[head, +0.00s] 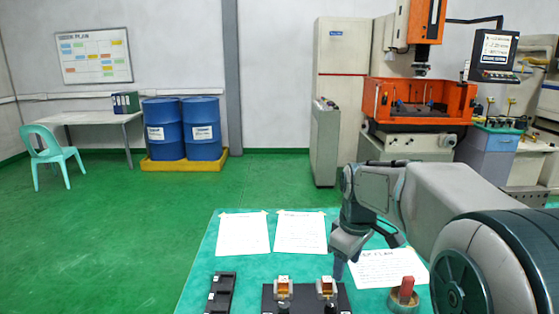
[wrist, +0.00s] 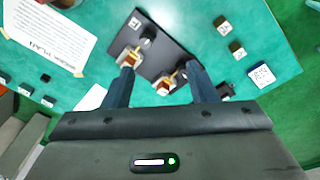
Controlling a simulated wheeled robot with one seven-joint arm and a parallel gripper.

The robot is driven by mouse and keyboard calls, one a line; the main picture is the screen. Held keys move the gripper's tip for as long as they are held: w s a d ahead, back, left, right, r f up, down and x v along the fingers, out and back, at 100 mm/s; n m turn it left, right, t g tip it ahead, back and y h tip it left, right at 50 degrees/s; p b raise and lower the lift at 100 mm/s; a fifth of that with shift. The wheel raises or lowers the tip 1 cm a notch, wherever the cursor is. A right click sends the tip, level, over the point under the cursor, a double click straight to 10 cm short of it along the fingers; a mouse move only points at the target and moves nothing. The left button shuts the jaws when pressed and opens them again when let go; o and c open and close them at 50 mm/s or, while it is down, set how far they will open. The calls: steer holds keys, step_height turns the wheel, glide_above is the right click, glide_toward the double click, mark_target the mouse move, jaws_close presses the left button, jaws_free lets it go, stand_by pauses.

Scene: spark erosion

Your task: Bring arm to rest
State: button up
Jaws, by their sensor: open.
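My gripper (head: 368,258) is on my bent arm at the right of the head view, above the green-topped table (head: 205,268). Its fingers point down and are spread apart with nothing held. In the wrist view my gripper (wrist: 162,80) shows two dark fingers on either side of a black plate (wrist: 172,50). The plate also shows at the bottom of the head view (head: 305,300). It bears two copper-coloured pieces in pale holders (head: 283,288) (head: 327,288). The fingertips look close to these pieces, but I cannot tell whether they touch.
Printed sheets (head: 243,233) lie on the table. A red-handled part (head: 407,288) stands at the right, a black block strip (head: 221,293) at the left. Beyond stand blue drums (head: 164,130), a grey cabinet (head: 342,90) and an orange machine (head: 420,100). The green floor at left is open.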

steer(key=s+f+m+t, duration=0.1)
steer(key=s+f+m, duration=0.3)
steer(key=s+m, duration=0.5)
steer(key=s, duration=1.1)
steer(key=shift+t, duration=0.3)
steer(key=shift+a, duration=0.1)
